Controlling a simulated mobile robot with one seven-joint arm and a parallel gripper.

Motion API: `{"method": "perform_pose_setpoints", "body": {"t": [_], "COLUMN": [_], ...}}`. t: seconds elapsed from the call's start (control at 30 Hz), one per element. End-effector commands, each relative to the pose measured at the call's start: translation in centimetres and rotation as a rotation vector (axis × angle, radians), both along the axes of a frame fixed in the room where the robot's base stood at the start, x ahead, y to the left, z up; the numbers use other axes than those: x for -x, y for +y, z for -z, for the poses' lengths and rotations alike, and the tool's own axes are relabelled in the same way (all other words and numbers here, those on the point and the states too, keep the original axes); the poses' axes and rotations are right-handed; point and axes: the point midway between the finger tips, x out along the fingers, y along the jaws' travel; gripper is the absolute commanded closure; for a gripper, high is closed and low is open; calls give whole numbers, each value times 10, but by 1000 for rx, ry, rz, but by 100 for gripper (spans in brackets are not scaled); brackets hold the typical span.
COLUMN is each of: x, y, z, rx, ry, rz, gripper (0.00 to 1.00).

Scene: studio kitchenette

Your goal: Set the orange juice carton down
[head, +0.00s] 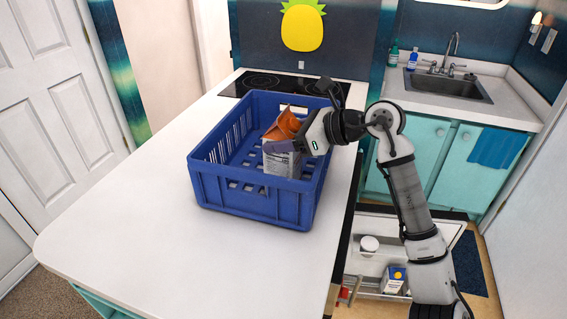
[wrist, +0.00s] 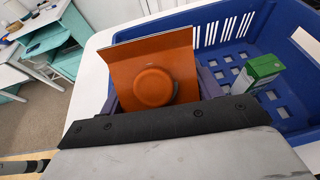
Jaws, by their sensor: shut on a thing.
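The orange juice carton (head: 283,163) has an orange gabled top and a grey-white printed side. It stands roughly upright within the blue crate (head: 255,205), near its front right side. In the wrist view its orange top and round orange cap (wrist: 153,86) face the camera. My gripper (head: 286,147) is shut on the carton from the right, with one finger on each side of it (wrist: 160,90). The carton's lower end is hidden by the crate's front rim, so I cannot tell whether it touches the crate floor.
A green-topped carton (wrist: 263,70) is in the crate; bare crate floor lies around it. The crate stands on the white counter (head: 130,205), which is clear to the left. A cooktop (head: 270,84) lies behind. An open drawer (head: 375,287) holding items is below right.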

Motion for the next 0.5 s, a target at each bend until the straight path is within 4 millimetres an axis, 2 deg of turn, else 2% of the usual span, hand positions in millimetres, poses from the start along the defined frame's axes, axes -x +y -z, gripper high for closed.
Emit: {"method": "perform_pose_setpoints", "body": {"t": [0.03, 0.37, 0.5], "x": [0, 0, 0], "y": [0, -1, -1], "z": [0, 0, -3], "rx": [0, 0, -3], "ry": [0, 1, -3], "rz": [1, 1, 2], "gripper": [55, 99, 100]}}
